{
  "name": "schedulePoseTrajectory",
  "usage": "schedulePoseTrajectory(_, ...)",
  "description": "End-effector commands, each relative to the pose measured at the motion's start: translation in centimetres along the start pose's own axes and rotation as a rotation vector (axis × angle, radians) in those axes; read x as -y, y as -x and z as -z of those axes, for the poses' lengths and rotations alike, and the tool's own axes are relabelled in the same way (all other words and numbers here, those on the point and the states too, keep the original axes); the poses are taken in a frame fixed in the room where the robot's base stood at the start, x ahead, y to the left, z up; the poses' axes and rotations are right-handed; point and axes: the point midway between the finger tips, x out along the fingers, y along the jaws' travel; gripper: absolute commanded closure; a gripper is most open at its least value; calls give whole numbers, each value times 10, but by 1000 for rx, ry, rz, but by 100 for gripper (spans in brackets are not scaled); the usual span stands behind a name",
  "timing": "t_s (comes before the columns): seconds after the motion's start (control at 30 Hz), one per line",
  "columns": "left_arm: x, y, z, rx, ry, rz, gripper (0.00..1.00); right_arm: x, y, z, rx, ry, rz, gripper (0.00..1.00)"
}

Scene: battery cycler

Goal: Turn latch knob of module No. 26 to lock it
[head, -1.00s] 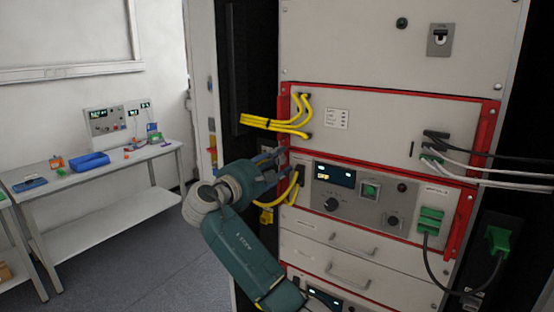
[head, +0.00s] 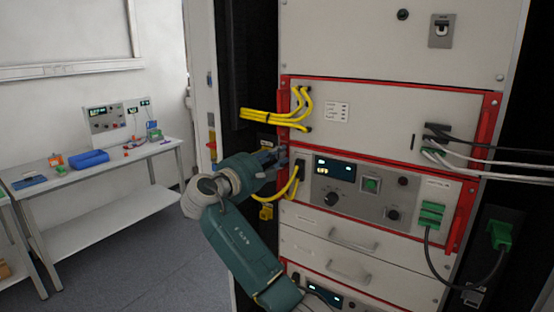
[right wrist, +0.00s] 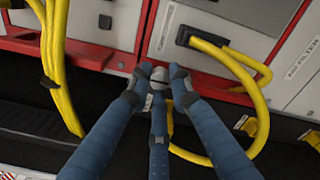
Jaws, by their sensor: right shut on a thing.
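The rack has a red-framed upper module (head: 380,118) and a red-edged lower module (head: 408,187) with displays and dials. The number 26 cannot be read on either. My right gripper (head: 281,154) is at the left edge of the rack, by the red border between them. In the right wrist view, my right gripper (right wrist: 158,82) is shut on a small silver latch knob (right wrist: 156,74) at the red edge. The fingers hide part of the knob, so its turn angle cannot be told. My left gripper is not in view.
Yellow cables (head: 275,122) loop from the upper module, and another yellow cable (right wrist: 260,110) curves close beside my right fingers. Green connectors (head: 431,214) and dark cables hang at the right. A workbench (head: 120,165) stands at the left, with clear floor before it.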

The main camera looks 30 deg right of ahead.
Motion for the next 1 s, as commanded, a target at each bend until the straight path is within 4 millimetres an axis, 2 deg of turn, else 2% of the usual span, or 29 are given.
schedulePoseTrajectory(0.03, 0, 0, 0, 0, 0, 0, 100, 0, 0, 1, -2, 1, 1, 75)
schedulePoseTrajectory(0.1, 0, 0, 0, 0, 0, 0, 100, 0, 0, 1, -2, 1, 1, 62)
schedulePoseTrajectory(0.47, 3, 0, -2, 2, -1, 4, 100, 0, 5, 1, -2, 2, 0, 62)
schedulePoseTrajectory(0.57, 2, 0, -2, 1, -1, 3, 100, 0, 17, 2, -5, 1, -2, 62)
schedulePoseTrajectory(0.8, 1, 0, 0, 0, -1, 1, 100, 0, 68, 2, -6, 0, -1, 62)
schedulePoseTrajectory(1.0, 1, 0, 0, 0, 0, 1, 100, 0, 104, 1, -4, 1, 0, 62)
